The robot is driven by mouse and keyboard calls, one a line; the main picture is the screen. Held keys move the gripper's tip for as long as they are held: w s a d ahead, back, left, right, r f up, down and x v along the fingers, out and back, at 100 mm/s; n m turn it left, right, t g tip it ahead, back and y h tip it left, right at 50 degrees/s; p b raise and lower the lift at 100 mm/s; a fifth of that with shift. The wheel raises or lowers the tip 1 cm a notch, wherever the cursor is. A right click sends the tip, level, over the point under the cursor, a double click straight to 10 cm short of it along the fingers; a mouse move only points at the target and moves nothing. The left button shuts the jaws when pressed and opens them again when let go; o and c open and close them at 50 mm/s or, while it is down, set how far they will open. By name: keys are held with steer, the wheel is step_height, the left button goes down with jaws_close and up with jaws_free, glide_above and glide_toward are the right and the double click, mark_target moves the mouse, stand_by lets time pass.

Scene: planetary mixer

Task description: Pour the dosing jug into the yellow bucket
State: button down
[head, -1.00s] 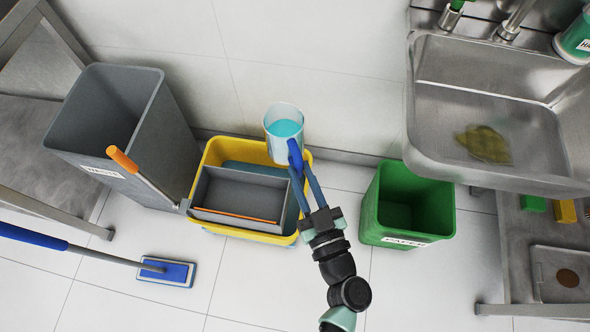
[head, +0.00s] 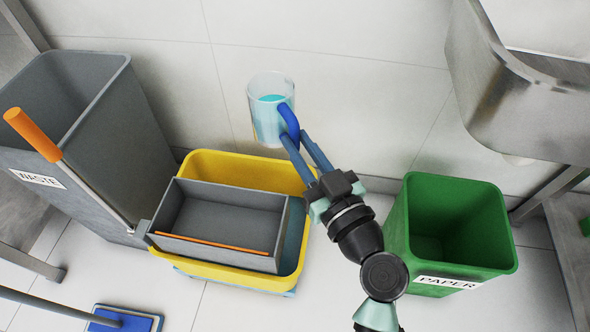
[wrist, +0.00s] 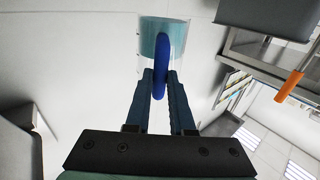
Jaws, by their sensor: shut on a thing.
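The dosing jug (head: 266,112) is clear, with a blue handle and blue-green liquid inside. My gripper (head: 297,138) is shut on its handle and holds it up near the wall, above the back edge of the yellow bucket as seen in the head view. The jug looks about upright, and no liquid is seen leaving it. In the wrist view the jug (wrist: 158,38) shows beyond my gripper (wrist: 160,82), whose fingers flank the blue handle. The yellow bucket (head: 238,170) stands on the floor with a grey wringer (head: 222,220) covering much of its opening.
A grey waste bin (head: 118,160) stands left of the bucket, and a green paper bin (head: 448,225) stands right. An orange-tipped lever (head: 32,135) rises from the wringer side. A blue mop (head: 122,318) lies front left. A steel sink (head: 530,105) is at upper right.

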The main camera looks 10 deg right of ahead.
steer(key=shift+w+a+f+b, duration=0.4)
steer(key=shift+w+b, duration=0.1)
steer(key=shift+b, duration=0.75)
steer(key=shift+r, duration=0.1)
steer(key=shift+f+b, duration=0.25)
steer(key=shift+b, duration=0.5)
